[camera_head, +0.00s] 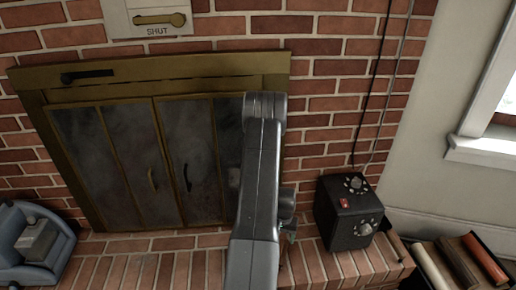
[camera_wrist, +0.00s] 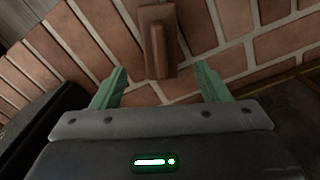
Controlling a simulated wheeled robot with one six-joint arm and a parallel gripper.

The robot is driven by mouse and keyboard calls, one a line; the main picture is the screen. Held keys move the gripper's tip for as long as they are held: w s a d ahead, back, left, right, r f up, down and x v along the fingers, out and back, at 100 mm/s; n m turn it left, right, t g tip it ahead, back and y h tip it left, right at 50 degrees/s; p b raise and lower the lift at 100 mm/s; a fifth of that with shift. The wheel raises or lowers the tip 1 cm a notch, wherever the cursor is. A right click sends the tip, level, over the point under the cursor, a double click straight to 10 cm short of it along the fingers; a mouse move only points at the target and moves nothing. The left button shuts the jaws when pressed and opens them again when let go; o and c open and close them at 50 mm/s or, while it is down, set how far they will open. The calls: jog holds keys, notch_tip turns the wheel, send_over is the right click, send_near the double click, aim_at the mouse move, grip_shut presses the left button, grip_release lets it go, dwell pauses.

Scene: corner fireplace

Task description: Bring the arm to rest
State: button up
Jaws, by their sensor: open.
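My gripper (camera_wrist: 160,68) is open in the wrist view, its two green fingers spread apart. A brown block with a raised ridge (camera_wrist: 157,42) shows beyond and between the fingertips, against the brick; the fingers are not closed on it. In the head view my arm rises in front of the fireplace's right side and bends down toward the hearth.
The fireplace doors (camera_head: 135,165) are closed in a brass frame. A sign above reads SHUT, beside a brass lever (camera_head: 160,19). The black box with dials stands on the brick hearth (camera_head: 150,268). A blue-grey machine (camera_head: 35,245) is at left, a crate of logs (camera_head: 460,262) at right.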

notch_tip(320, 180, down, 11)
jog(key=b, duration=0.2)
jog(key=shift+r+b, duration=0.2)
jog(key=shift+b, duration=0.1)
jog(key=shift+r+p, duration=0.6)
jog(key=shift+r, duration=1.4)
jog(key=shift+f, duration=0.1)
